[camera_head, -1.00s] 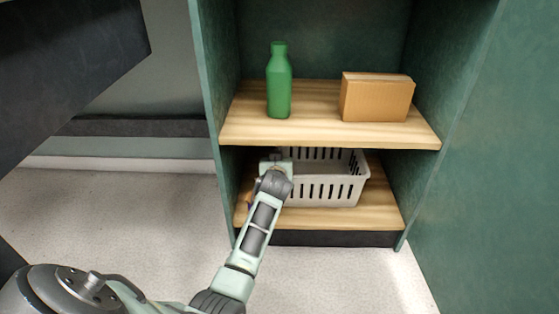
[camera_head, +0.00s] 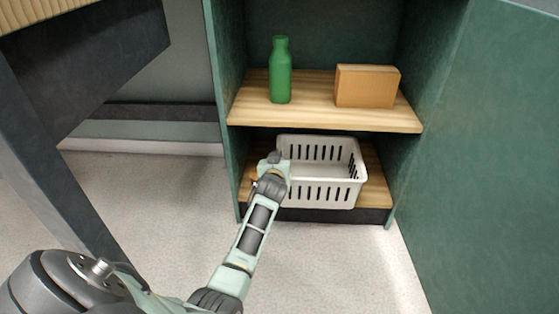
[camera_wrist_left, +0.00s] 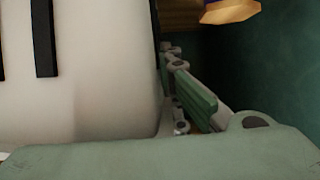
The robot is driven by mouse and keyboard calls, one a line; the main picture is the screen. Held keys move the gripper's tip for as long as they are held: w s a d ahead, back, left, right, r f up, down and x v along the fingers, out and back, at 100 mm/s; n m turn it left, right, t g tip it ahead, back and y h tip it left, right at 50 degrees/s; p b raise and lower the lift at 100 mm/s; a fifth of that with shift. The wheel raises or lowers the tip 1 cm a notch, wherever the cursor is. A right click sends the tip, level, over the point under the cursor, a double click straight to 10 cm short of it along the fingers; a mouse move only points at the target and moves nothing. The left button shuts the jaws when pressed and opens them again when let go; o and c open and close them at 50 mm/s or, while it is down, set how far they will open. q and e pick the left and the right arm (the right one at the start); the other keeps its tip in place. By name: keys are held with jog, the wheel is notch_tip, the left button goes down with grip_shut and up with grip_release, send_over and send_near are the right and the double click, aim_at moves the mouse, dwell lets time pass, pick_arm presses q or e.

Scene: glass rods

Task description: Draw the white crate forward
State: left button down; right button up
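The white crate (camera_head: 316,192), with slotted walls and an empty interior, is on the lower shelf (camera_head: 374,187) of the green cabinet. Its front is about at the shelf's front edge. My left gripper (camera_head: 273,162) is at the crate's left side in the head view. In the left wrist view the crate's pale wall (camera_wrist_left: 100,90) fills the left. A finger of my left gripper (camera_wrist_left: 190,95) lies along the wall's right side; the other finger cannot be made out, so its opening is unclear. My right gripper is out of view.
A green bottle (camera_head: 281,75) and a cardboard box (camera_head: 366,86) stand on the upper shelf (camera_head: 320,113). A purple and yellow thing (camera_wrist_left: 230,12) is near the crate in the wrist view. A dark table (camera_head: 100,75) stands at left. The floor in front is clear.

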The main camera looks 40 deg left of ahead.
pick_arm(q)
jog(key=shift+s, duration=0.15)
jog(key=shift+f, duration=0.1)
jog(key=c, duration=1.9)
grip_release()
jog(key=shift+o, duration=0.2)
jog(key=shift+d, duration=0.1)
jog(key=v, duration=1.2)
